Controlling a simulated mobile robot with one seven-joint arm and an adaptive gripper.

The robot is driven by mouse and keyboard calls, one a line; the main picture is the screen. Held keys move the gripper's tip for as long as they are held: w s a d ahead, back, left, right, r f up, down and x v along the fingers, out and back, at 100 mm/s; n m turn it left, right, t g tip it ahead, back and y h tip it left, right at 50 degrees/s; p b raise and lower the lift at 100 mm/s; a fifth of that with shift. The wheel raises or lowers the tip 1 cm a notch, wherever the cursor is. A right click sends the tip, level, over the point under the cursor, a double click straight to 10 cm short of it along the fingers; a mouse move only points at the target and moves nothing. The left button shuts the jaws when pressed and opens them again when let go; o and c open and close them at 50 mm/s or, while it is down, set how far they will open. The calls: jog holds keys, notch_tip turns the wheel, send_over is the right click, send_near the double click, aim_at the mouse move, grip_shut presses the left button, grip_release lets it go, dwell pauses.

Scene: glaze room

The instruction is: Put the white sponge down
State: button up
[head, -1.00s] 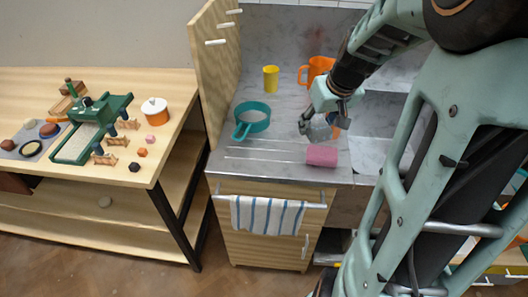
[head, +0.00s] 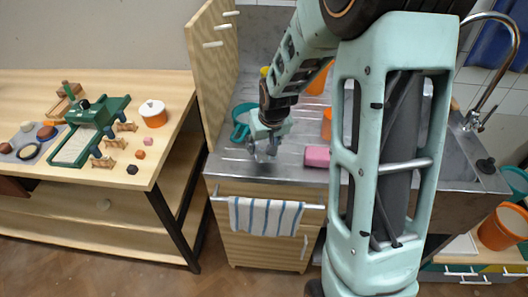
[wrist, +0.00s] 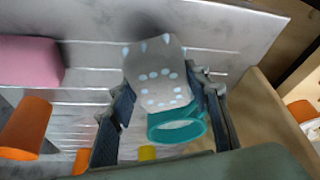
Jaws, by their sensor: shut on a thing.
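The white sponge (wrist: 155,80), greyish-white with pale dots, is between the two fingers of my gripper (wrist: 160,105) in the wrist view. My gripper is shut on it. In the head view my gripper (head: 267,148) is over the ribbed left part of the metal counter (head: 228,165), near its front edge. The sponge is small and unclear there. I cannot tell whether the sponge touches the counter.
A pink block (head: 317,156) lies on the counter right of my gripper. A teal ring-shaped vessel (head: 240,131) is behind and left. An orange cup (head: 327,124) stands behind the pink block. A striped towel (head: 265,215) hangs in front.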

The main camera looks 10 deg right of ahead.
jog(key=shift+f, duration=1.45)
jog(key=shift+f, duration=0.15)
jog(key=o, duration=1.1)
jog(key=shift+s+r, duration=0.1)
jog(key=shift+r, duration=0.45)
jog(key=v, duration=1.1)
jog(key=shift+p, duration=0.3)
jog(key=shift+s+r, duration=0.1)
